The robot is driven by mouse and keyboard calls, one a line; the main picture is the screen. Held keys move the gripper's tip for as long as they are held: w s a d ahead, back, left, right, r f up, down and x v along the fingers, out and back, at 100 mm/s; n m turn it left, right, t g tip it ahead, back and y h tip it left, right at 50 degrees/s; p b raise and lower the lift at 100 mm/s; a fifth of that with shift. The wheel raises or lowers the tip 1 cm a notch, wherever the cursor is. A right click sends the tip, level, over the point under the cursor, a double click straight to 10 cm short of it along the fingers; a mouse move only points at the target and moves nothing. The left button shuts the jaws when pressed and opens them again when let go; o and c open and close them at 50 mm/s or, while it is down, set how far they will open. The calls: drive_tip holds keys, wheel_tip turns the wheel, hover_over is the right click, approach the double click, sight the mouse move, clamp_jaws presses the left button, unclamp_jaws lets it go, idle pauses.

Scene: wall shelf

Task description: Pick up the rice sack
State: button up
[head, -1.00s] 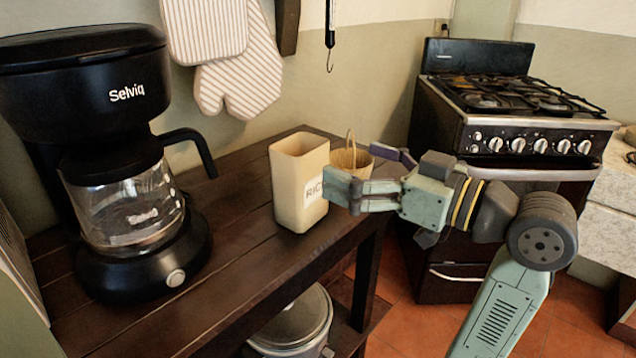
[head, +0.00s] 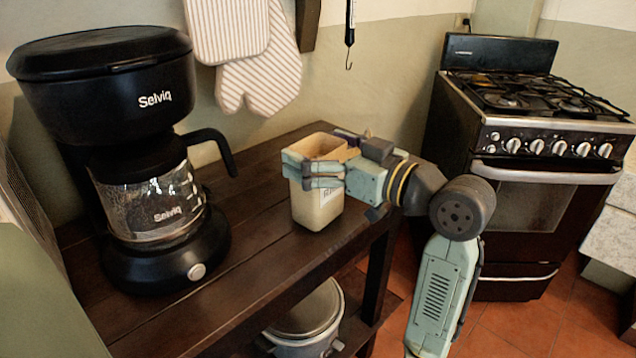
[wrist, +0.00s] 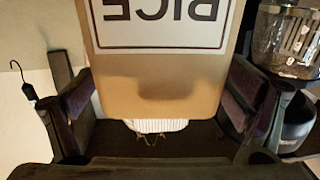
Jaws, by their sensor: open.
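The rice sack shows as a cream, square-sided, open-topped container (head: 318,210) standing upright on the dark wooden table. A white label reading RICE is upside down in the wrist view, where the container (wrist: 160,85) fills the upper middle. My gripper (head: 312,156) is open, at the container's upper part in the head view, with fingers reaching past its sides. In the wrist view my gripper (wrist: 162,88) has one dark finger on each side of the container, with gaps visible. My gripper hides part of the container and its label in the head view.
A black coffee maker (head: 110,75) with a glass carafe stands left on the table (head: 255,262). Striped oven mitts (head: 262,75) hang on the wall behind. A lidded pot (head: 305,312) sits on the lower shelf. A stove (head: 530,190) stands at the right.

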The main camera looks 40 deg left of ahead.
drive_tip(key=c, duration=2)
